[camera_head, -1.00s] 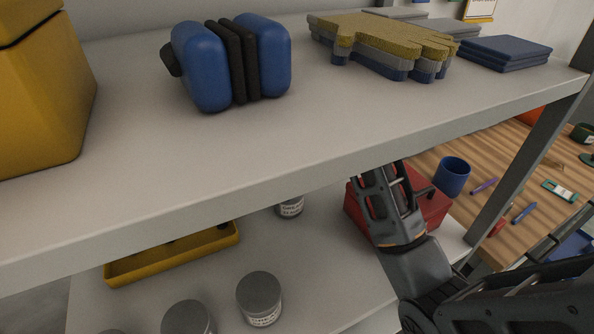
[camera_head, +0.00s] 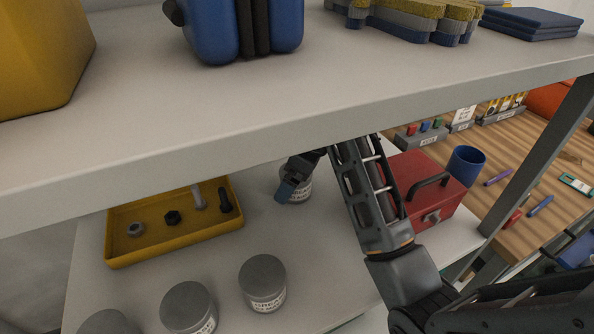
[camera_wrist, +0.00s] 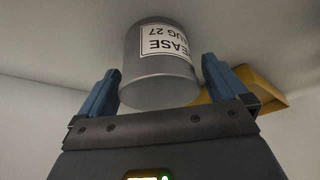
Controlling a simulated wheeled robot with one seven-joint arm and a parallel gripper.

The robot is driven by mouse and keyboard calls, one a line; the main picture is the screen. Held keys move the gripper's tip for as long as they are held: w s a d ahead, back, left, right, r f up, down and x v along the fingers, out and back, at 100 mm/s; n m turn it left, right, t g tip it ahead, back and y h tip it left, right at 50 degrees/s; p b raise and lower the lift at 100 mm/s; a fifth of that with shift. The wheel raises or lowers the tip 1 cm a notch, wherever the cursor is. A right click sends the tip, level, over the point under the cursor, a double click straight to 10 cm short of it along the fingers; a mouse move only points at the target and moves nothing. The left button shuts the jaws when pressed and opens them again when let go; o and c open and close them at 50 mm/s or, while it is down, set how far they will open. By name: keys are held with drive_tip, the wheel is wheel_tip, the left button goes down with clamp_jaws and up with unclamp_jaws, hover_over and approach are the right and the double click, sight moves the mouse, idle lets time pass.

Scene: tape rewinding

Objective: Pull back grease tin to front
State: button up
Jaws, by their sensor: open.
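The grease tin (camera_head: 303,190) is a grey can with a white label, standing at the back of the lower shelf, beside the yellow tray. In the wrist view the tin (camera_wrist: 158,75) appears upside down, its label reading "EASE" and "AUG 27". My gripper (camera_wrist: 160,92) is open, with one blue finger on each side of the tin and visible space at both sides. In the head view my gripper (camera_head: 290,188) reaches under the upper shelf and covers part of the tin. Whether the fingers touch it cannot be told there.
Several grey tins, one of them here (camera_head: 263,283), stand in a row at the front of the lower shelf. The yellow tray (camera_head: 180,245) holds hardware at left. A red toolbox (camera_head: 440,205) stands right of my arm. The upper shelf (camera_head: 250,140) hangs overhead.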

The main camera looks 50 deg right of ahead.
drive_tip(key=shift+c, duration=0.3)
drive_tip(key=c, duration=1.1)
